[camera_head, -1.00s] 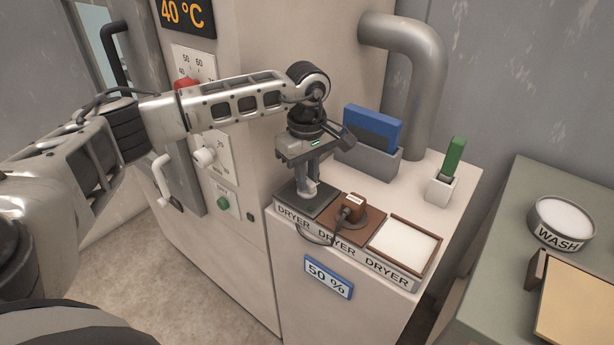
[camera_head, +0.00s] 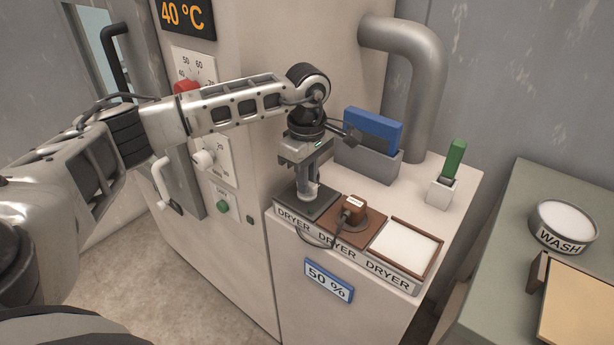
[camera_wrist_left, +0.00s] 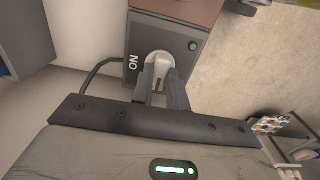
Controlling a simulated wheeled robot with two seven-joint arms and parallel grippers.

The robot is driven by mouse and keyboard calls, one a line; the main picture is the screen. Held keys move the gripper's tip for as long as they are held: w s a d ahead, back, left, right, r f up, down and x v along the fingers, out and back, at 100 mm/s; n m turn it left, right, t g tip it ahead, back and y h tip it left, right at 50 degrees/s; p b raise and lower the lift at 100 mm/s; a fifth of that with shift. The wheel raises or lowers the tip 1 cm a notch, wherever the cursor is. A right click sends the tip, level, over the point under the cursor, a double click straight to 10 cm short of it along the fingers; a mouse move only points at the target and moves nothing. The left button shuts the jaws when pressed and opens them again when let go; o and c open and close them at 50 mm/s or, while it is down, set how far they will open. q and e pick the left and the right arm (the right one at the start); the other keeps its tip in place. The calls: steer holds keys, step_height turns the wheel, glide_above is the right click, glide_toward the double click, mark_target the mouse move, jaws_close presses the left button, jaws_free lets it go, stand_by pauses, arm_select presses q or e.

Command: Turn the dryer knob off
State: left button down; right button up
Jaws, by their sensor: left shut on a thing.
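The dryer knob (camera_wrist_left: 159,66) is a pale grey knob on a dark plate (camera_wrist_left: 140,35) in the left wrist view. My left gripper (camera_wrist_left: 160,82) is shut on it from above, one finger on each side. The plate has the letters "ON" on one side and a round green lamp (camera_wrist_left: 193,46) on the other. In the head view my left gripper (camera_head: 308,186) points down at the dark plate, the leftmost of the row marked DRYER. The fingers hide much of the knob there. My right gripper is not in view.
Beside the plate are a brown block with a handle (camera_head: 353,208) and a white tray (camera_head: 404,246). Behind stand a blue block (camera_head: 373,128) in a grey holder and a green block (camera_head: 454,157). A tall cabinet (camera_head: 262,200) stands left; a cable loops at the dryer's front.

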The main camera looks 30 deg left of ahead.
arm_select(q)
steer(key=c, duration=1.4)
jaws_free()
step_height(320, 180, up, 16)
steer(key=shift+r+b, duration=0.1)
steer(key=shift+b, duration=0.4)
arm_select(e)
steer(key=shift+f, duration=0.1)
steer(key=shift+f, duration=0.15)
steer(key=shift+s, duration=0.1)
